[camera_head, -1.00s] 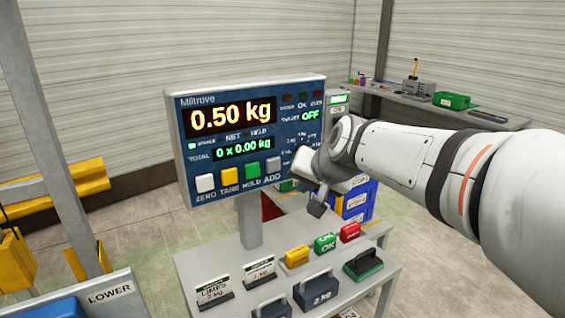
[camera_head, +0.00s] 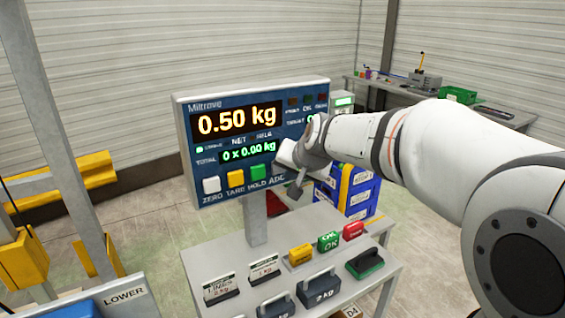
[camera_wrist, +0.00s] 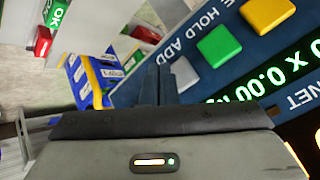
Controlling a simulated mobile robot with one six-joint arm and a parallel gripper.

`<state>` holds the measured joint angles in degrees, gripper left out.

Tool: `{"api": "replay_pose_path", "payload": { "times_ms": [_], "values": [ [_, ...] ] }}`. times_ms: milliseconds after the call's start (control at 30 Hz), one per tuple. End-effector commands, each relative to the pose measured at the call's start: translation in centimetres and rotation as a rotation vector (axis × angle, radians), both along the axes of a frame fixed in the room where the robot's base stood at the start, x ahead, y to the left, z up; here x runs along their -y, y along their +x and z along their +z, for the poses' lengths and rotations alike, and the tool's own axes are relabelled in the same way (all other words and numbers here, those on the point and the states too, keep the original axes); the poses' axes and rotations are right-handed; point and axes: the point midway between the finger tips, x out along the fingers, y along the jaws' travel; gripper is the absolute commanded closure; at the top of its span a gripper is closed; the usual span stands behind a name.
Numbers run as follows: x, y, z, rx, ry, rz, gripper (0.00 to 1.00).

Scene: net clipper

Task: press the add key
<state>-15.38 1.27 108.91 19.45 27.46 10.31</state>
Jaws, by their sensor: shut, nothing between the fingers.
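The scale's blue display panel (camera_head: 222,154) reads 0.50 kg, with a total of 0 x 0.00 kg. A row of keys runs along its lower edge: white zero, yellow tare (camera_head: 235,179), green hold (camera_head: 258,172) and grey add. My gripper (camera_head: 296,192) is in front of the panel's lower right part and hides most of the add key in the head view. In the wrist view the grey add key (camera_wrist: 185,73) shows just right of my shut, empty fingers (camera_wrist: 160,68), under the ADD label. I cannot tell whether they touch the panel.
A table (camera_head: 225,255) below the panel holds label cards, dark weights, and small yellow, green and red boxes. Blue and yellow bins (camera_head: 347,190) stand behind my gripper. A workbench (camera_head: 400,88) is at the back right. Yellow rails are at the left.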

Motion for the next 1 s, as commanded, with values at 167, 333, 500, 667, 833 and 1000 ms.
{"api": "replay_pose_path", "payload": {
  "times_ms": [167, 333, 500, 667, 833, 1000],
  "values": [
    [-0.57, 0.82, 0.03, 0.001, 0.001, -0.001, 1.0],
    [-0.68, 0.94, -0.04, 0.001, 0.001, -0.001, 1.0],
    [-0.69, 0.92, -0.04, 0.0, 0.001, 0.001, 1.0],
    [-0.71, 0.9, -0.03, 0.0, 0.001, 0.001, 1.0],
    [-0.72, 0.89, -0.04, 0.001, 0.0, 0.001, 1.0],
    [-0.74, 0.89, -0.03, 0.001, 0.001, 0.002, 1.0]
  ]
}}
